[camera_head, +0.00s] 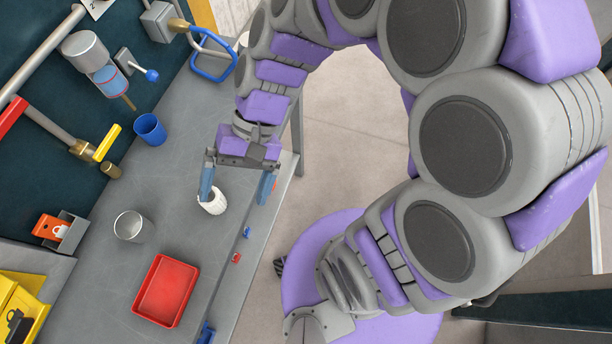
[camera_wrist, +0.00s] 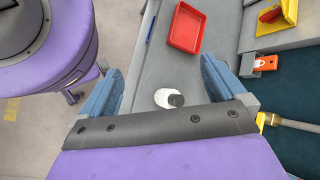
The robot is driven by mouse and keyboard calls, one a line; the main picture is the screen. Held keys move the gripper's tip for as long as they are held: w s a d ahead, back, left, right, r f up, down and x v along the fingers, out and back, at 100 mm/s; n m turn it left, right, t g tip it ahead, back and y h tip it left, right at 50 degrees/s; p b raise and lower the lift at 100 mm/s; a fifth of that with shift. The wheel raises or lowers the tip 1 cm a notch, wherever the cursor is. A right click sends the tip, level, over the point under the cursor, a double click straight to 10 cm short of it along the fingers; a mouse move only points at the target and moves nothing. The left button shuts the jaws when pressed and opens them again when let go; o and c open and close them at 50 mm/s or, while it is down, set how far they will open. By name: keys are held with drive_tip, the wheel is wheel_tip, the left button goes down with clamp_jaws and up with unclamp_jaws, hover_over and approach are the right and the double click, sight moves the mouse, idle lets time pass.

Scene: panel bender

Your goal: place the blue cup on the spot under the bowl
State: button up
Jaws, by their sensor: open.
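The blue cup (camera_head: 150,129) stands upright on the grey workbench near the wall, a little below and right of the drain tube of the clear bowl (camera_head: 112,82) with blue liquid. I cannot tell whether the cup is directly under it. The bench spot under the bowl is not clearly visible. My gripper (camera_head: 236,189) is open over the bench's front edge, well right of the cup. A white object (camera_head: 213,203) is by its left finger. In the wrist view, the white object (camera_wrist: 166,98) has a dark top and shows between the open fingers (camera_wrist: 162,70). The blue cup is not seen there.
A grey metal cup (camera_head: 128,227) and a red tray (camera_head: 166,291) stand on the workbench (camera_head: 190,110). Pipes, a yellow-handled valve (camera_head: 104,145) and a blue-knobbed lever (camera_head: 150,75) stick out from the wall near the blue cup.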

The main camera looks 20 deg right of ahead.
drive_tip(key=s+d+t+h, duration=0.1)
drive_tip(key=s+d+h, duration=0.1)
drive_tip(key=d, duration=0.3)
drive_tip(key=s+d+n+t+h, duration=0.1)
drive_tip(key=s+d+h, duration=0.1)
drive_tip(key=d, duration=0.3)
drive_tip(key=s+d+t+h, duration=0.1)
drive_tip(key=s+d+h, duration=0.1)
drive_tip(key=d, duration=0.4)
drive_tip(key=shift+s+r+h, duration=0.3)
drive_tip(key=shift+r+h, duration=0.05)
drive_tip(key=shift+h, duration=0.05)
drive_tip(key=shift+d, duration=0.1)
drive_tip(key=shift+c, duration=0.2)
